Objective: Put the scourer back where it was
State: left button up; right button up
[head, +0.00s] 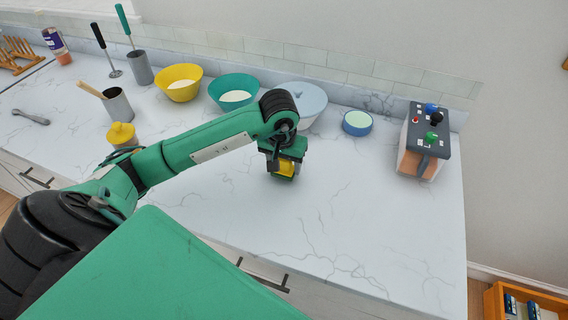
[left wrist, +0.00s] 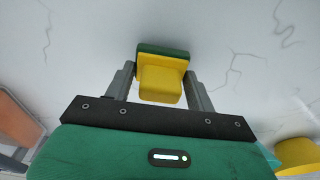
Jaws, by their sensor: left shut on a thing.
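The scourer (head: 285,170) is a yellow sponge with a dark green pad, and it is between the fingers of my left gripper (head: 284,162) over the middle of the marble counter. In the left wrist view the scourer (left wrist: 161,78) sits between the two grey fingers of my left gripper (left wrist: 160,88), which are shut on it. Its green side faces away from the gripper. I cannot tell for sure whether it touches the counter. My right gripper is not in view.
Yellow (head: 179,84), teal (head: 234,92) and white (head: 303,100) bowls stand along the back. A small blue bowl (head: 357,123) and a box with coloured knobs (head: 424,142) stand to the right. The counter's front right is clear.

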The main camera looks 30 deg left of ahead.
pick_arm(q)
jog(key=shift+f, duration=0.6)
jog(key=shift+f+b, duration=0.2)
jog(key=shift+b, duration=0.1)
jog(key=o, duration=0.8)
jog(key=shift+r, duration=0.1)
jog(key=shift+o, duration=0.8)
